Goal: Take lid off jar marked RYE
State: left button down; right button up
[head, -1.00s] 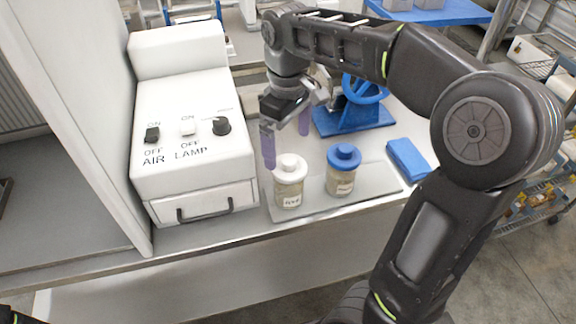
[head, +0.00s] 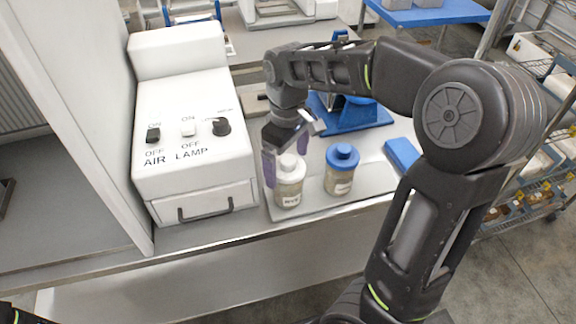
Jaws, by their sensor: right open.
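A clear jar (head: 288,188) with a white lid (head: 288,162) stands on a pale tray (head: 318,205). Its front label (head: 289,201) is small and blurred, and seems to read RYE. A second jar (head: 338,183) with a blue lid (head: 342,155) stands to its right; I cannot read its label. My right gripper (head: 286,154) is open, with purple fingers pointing down. One finger is at the left of the white lid and the other is behind its right side. I cannot tell whether they touch it. My left gripper is not in view.
A white control box (head: 190,130) with AIR and LAMP switches stands left of the jars. A blue block (head: 402,153) lies at the right. A blue-based device (head: 350,117) stands behind, partly hidden by my right arm. The bench's front edge is close to the tray.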

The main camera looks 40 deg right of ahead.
aim_at(287, 159)
jog(key=shift+c, duration=0.6)
jog(key=c, duration=1.3)
jog(key=shift+r, duration=0.1)
notch_tip(287, 159, up, 10)
jog(key=shift+f+p, duration=0.1)
jog(key=shift+p, duration=0.2)
